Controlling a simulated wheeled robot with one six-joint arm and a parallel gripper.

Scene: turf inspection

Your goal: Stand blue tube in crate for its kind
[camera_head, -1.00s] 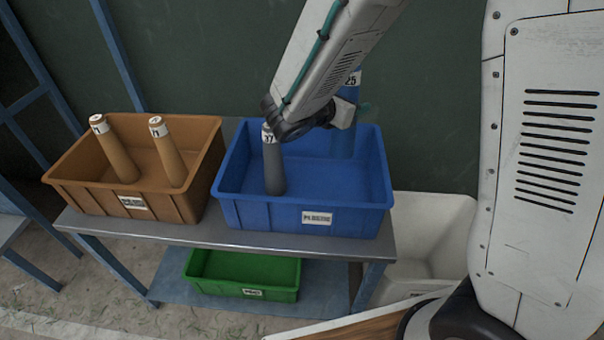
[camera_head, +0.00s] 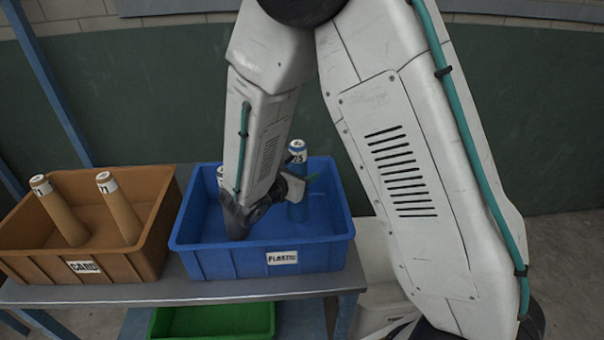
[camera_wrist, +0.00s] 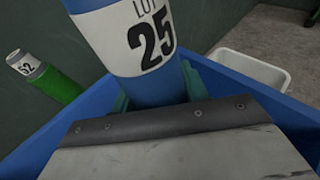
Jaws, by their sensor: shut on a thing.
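The blue tube (camera_head: 298,209), with a white label marked 25, is upright inside the blue crate (camera_head: 262,261), whose front label reads PLASTIC. Its foot is low in the crate; I cannot tell if it rests on the floor. My gripper (camera_head: 299,180) is shut around the tube below its label, partly hidden by my wrist. In the wrist view the tube (camera_wrist: 160,91) reads LOT 25, with teal fingers at its sides. A grey tube (camera_head: 220,173) in the same crate is mostly hidden behind my arm.
A brown crate (camera_head: 90,267) labelled CARD stands to the left with two brown tubes. A green crate (camera_head: 212,322) is on the lower shelf. A white bin (camera_wrist: 252,70) stands beside the table. The wrist view shows a green tube (camera_wrist: 58,87) beyond the blue crate's rim.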

